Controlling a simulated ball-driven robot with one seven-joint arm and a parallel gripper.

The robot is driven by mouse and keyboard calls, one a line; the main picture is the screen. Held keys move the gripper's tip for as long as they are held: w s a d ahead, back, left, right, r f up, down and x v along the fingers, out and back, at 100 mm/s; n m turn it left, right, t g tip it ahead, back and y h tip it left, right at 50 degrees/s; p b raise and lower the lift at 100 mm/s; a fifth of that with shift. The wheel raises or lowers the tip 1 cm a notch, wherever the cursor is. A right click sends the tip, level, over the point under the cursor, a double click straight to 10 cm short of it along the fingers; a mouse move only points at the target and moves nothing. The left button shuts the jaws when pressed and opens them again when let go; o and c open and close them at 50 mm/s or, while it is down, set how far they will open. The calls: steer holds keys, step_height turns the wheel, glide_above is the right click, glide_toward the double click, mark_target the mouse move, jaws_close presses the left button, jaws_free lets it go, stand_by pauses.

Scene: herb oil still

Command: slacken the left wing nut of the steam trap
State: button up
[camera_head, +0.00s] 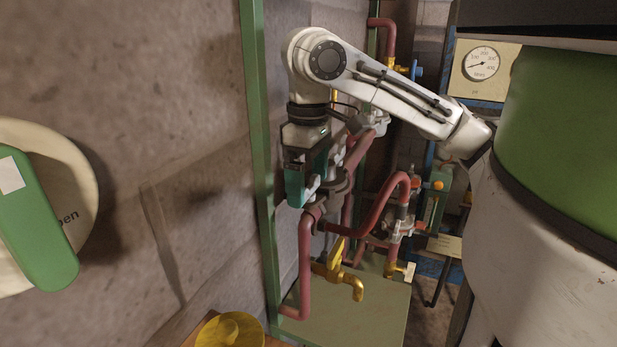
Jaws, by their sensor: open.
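The steam trap is most likely the dark flanged fitting (338,184) in the red pipework, but I cannot tell for certain. Its left wing nut cannot be made out; my gripper and wrist cover the left side of this fitting. My gripper (310,190) points down from my white arm, with a teal and black body. In the picture it lies just left of the fitting, overlapping its edge. Its jaws are open, and I see nothing held between them. Whether it touches the fitting cannot be told.
A brass tap (352,284) juts out below, over a greenish base plate (375,318). A large green and white vessel (560,150) fills the right. A gauge (482,63) hangs behind.

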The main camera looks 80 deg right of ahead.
steer(key=shift+c, duration=0.4)
steer(key=c, duration=0.7)
steer(key=shift+r+n, duration=0.1)
steer(key=shift+n, duration=0.2)
steer(key=n+p, duration=0.2)
steer(key=shift+n, duration=0.4)
steer(key=n+p, duration=0.1)
steer(key=n, duration=0.4)
steer(key=shift+p, duration=0.35)
steer(key=n, duration=0.5)
steer(key=shift+p, duration=0.35)
steer(key=n, duration=0.4)
steer(key=shift+n, duration=0.3)
